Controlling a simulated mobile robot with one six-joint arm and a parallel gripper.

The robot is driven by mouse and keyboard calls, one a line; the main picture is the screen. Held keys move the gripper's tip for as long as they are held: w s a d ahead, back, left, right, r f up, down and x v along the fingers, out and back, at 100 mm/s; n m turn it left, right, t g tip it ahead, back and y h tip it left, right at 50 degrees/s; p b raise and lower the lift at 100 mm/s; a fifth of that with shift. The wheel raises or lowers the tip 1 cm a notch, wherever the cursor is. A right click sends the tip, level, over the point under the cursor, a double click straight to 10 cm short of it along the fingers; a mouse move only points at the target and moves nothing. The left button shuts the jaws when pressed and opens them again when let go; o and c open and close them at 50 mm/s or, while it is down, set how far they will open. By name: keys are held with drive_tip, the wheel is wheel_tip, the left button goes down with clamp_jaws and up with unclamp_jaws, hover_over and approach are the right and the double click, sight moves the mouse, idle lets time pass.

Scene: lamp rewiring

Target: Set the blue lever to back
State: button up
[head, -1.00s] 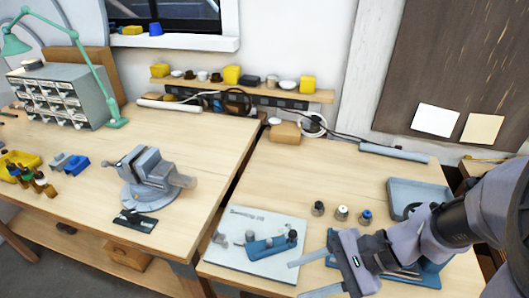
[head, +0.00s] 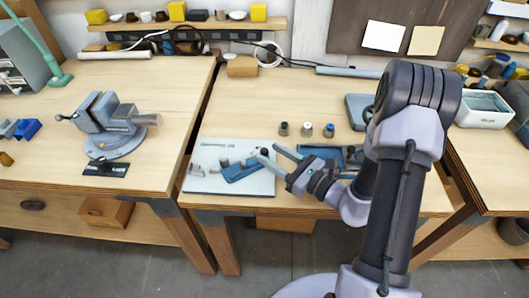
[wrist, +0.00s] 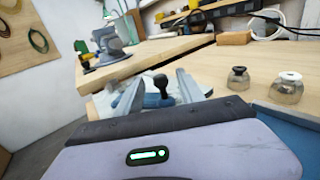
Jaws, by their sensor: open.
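The blue lever unit (head: 240,171) sits on a pale board (head: 215,183) near the front edge of the right-hand bench. It is a blue base with a dark round knob. The wrist view shows the blue base (wrist: 154,101) and the black knob (wrist: 160,82) upright beyond my fingers. My gripper (head: 268,154) is open and empty, at the right end of the lever unit. In the wrist view, the knob appears between the two fingertips of my gripper (wrist: 158,77). I cannot tell whether they touch it. The fingers partly hide the base.
Three small jars (head: 307,129) stand behind my gripper. A blue tray (head: 318,151) lies right of it, partly hidden by my arm. A vise (head: 108,125) stands on the left bench (head: 50,155). The middle of the right bench (head: 245,105) is clear.

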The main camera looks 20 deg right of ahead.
sight(268, 152)
drive_tip(key=shift+x, duration=1.7)
clamp_jaws()
